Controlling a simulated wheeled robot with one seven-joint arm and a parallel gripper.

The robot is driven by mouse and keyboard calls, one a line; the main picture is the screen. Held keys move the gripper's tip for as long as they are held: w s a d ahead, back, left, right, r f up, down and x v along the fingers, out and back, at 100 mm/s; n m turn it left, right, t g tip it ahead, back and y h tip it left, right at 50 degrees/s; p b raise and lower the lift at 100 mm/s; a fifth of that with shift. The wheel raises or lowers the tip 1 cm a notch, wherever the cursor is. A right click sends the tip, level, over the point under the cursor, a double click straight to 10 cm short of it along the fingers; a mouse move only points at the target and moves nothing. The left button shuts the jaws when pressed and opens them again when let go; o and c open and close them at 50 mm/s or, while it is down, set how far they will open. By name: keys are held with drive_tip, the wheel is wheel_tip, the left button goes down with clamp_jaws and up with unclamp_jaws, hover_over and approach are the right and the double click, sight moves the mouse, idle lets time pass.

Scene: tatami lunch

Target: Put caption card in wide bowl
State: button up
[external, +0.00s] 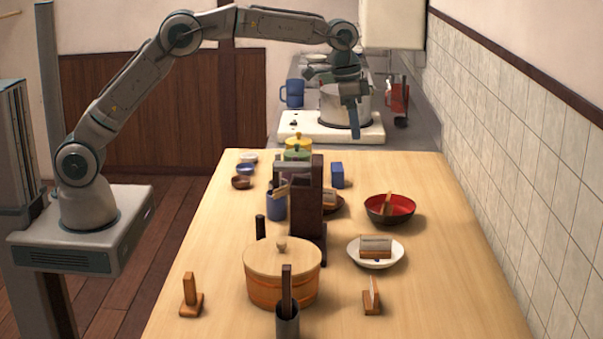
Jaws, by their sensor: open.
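The wide bowl appears to be the black bowl with a red inside (376,216) on the right side of the table; a small wooden piece (387,203) stands in it. A pale card in a wooden stand (375,245) sits on a white plate (357,260) in front of the bowl. A similar stand (372,298) is seen nearly edge-on at the front right, and another (329,198) is on a dark saucer, partly hidden. I cannot tell which is the caption card. My gripper (353,132) is open and empty, pointing down, high beyond the bowl.
A dark upright stand (307,215) rises mid-table beside a blue cup (276,205). A lidded wooden tub (281,275), a grey holder (288,322) and a wooden stand (190,297) are at the front. A blue block (337,175) is behind. The table's right edge is clear.

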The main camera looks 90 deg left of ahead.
drive_tip(key=s+d+r, duration=0.4)
drive_tip(key=s, duration=0.5)
drive_tip(key=s+d+r, duration=0.3)
drive_tip(key=s, duration=0.6)
drive_tip(key=s+d+f, duration=0.2)
drive_tip(key=s+f, duration=0.1)
drive_tip(key=s, duration=0.8)
drive_tip(key=s+d+f+t, duration=0.1)
drive_tip(key=s+f, duration=0.3)
drive_tip(key=s, duration=0.8)
drive_tip(key=shift+d+t, duration=0.3)
drive_tip(key=shift+d, duration=0.2)
drive_tip(key=shift+f, duration=0.1)
